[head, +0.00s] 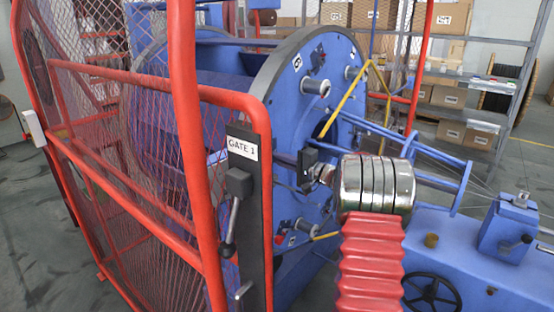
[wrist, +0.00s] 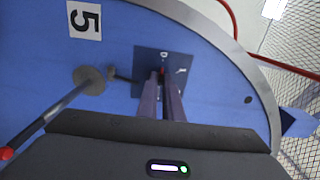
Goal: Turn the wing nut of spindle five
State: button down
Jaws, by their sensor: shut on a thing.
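The number 5 label (wrist: 84,18) sits on the blue disc face (wrist: 40,75) in the wrist view. To its right is a dark square plate (wrist: 143,62) with small pale marks and a bit of red at its centre. My gripper (wrist: 161,78) reaches onto the middle of this plate, its two long fingers close together. It is shut on the wing nut of spindle five, which the fingertips mostly hide. In the head view my gripper (head: 306,166) is at the blue disc (head: 278,105), and my arm blocks part of that area.
A grey round knob (wrist: 88,80) on a rod stands left of the fingers. In the head view, the red mesh gate marked GATE 1 (head: 243,148) stands left of my arm. A yellow bar (head: 345,98) crosses in front of the disc. Blue rods and wires run right.

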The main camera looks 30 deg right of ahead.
jog(key=shift+f, duration=0.35)
jog(key=c, duration=2)
grip_release()
jog(key=shift+r, duration=0.1)
jog(key=shift+o, duration=0.4)
jog(key=shift+r, duration=0.1)
jog(key=shift+s, duration=0.1)
jog(key=v, duration=1.3)
jog(key=shift+s+d, duration=0.2)
jog(key=shift+s, duration=0.1)
jog(key=shift+s, duration=0.1)
